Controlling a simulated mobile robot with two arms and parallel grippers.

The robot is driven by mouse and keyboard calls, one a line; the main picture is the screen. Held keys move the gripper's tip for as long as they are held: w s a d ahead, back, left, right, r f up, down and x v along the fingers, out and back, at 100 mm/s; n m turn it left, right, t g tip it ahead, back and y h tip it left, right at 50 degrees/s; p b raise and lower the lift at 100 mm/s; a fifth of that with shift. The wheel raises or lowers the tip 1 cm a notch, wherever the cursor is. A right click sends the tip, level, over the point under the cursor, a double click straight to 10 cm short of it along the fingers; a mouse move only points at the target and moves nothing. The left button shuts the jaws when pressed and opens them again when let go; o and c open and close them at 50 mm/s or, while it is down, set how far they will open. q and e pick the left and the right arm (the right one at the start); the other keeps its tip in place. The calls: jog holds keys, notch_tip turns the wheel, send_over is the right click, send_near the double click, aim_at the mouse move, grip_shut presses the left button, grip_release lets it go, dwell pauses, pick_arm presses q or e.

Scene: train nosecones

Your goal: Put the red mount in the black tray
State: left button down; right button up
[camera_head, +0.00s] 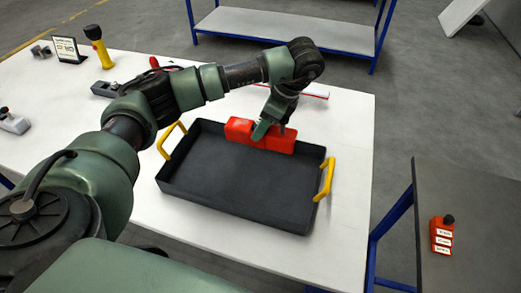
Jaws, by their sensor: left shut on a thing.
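The red mount (276,142) is a red block at the back edge of the black tray (238,192). My left gripper (268,128) is shut on the red mount from above. The mount overlaps the tray's far wall in the view; I cannot tell whether it touches the wall or hangs above it. The tray is empty otherwise, with yellow handles at its left and right ends, and sits on the white table (345,130). My right gripper is not in view.
Behind my left arm stand a yellow-and-black torch (98,45), a small sign (67,50) and grey metal parts (105,90). A dark table (480,220) at the right holds an orange device (441,236). A blue-framed bench (285,30) stands behind.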

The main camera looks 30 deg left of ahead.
aim_at(279, 125)
pick_arm(q)
notch_tip(279, 125, down, 7)
jog(key=shift+r+b, duration=0.2)
jog(key=shift+b, duration=0.4)
notch_tip(279, 125, down, 4)
jog(key=shift+r+p, duration=0.25)
jog(key=shift+p, duration=0.05)
jog(key=c, duration=0.7)
grip_release()
jog(key=shift+o, duration=0.2)
jog(key=shift+r, duration=0.1)
jog(key=shift+d+r, duration=0.2)
jog(key=shift+r, duration=0.05)
jog(key=v, duration=1.1)
jog(key=shift+r, duration=0.2)
jog(key=shift+s+f, duration=0.1)
